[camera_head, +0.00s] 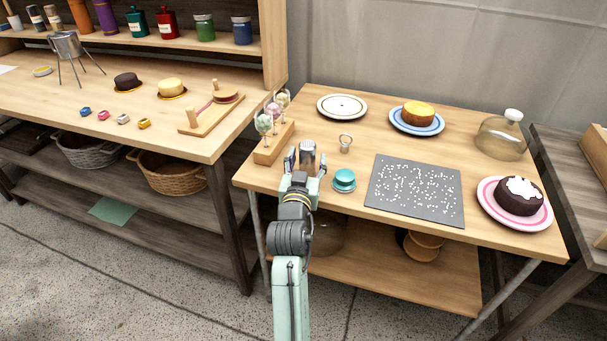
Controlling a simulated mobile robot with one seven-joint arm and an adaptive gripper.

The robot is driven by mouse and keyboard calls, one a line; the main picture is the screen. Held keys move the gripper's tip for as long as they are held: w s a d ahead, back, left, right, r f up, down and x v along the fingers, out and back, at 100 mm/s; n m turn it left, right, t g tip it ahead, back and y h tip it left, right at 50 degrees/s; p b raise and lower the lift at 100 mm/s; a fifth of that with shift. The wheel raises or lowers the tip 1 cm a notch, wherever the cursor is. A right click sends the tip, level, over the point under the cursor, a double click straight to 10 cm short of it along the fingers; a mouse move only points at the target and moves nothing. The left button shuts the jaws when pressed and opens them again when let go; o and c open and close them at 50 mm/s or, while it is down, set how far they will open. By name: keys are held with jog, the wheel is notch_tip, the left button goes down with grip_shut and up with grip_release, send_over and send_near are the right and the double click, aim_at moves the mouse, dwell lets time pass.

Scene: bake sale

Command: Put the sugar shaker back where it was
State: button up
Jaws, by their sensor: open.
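The sugar shaker appears to be the silvery cylinder (308,149) standing upright near the left front of the right-hand table. My gripper (305,167) is open, with one finger on each side of the shaker. The shaker's lower part is hidden by my gripper, so I cannot tell whether the fingers touch it. A dark grey mat (393,205) strewn with white bits lies to the right on the same table.
Plates, cakes and a glass dome (500,141) occupy the back and right.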

jog(key=s+a+b, duration=0.1)
jog(key=s+b, duration=0.1)
jog(key=s, duration=0.9)
jog(key=shift+s+a+b, duration=0.3)
jog(key=shift+a+b, duration=0.05)
jog(key=shift+b, duration=0.05)
jog(key=shift+f, duration=0.1)
